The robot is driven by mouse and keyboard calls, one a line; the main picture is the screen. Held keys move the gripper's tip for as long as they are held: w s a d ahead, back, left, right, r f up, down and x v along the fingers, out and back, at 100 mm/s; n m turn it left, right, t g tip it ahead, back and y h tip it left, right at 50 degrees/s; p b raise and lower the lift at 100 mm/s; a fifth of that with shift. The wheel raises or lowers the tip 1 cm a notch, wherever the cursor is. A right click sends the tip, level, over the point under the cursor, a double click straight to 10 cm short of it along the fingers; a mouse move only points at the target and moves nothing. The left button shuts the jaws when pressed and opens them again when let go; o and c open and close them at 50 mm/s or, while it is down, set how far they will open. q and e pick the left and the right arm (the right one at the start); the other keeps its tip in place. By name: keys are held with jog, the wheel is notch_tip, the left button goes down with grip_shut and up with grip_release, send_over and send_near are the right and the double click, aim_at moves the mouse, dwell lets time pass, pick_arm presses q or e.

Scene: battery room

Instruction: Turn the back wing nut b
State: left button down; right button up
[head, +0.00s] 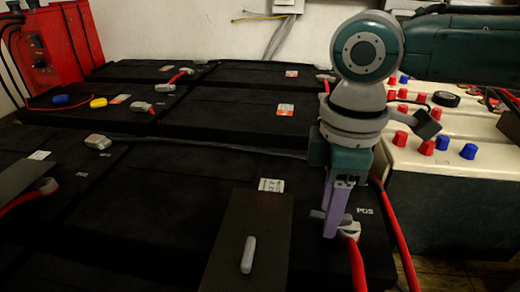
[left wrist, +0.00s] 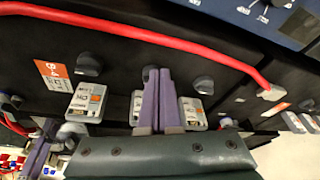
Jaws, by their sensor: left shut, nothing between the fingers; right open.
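My right gripper (head: 333,222), with purple fingers, points down at the "POS" corner of the front black battery (head: 150,215) in the head view. Its fingers are beside a grey wing-shaped piece (head: 318,214) and a pale terminal clamp (head: 351,229) with a red cable; contact cannot be told. I cannot tell which piece is wing nut b. In the left wrist view my left gripper (left wrist: 158,75) is shut and empty, in front of a dark surface with dark knobs (left wrist: 89,64) and pale labelled blocks (left wrist: 88,101). The left gripper does not show in the head view.
More black batteries (head: 237,112) with grey clamps stand in rows behind. A dark plate with a pale handle (head: 248,254) is at the front. A cream-topped case with red and blue caps (head: 468,151) is at right, a red charger (head: 55,45) at back left. Red cables (head: 396,232) hang at right.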

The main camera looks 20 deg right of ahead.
jog(key=shift+c, duration=0.2)
grip_shut()
dwell(0.4)
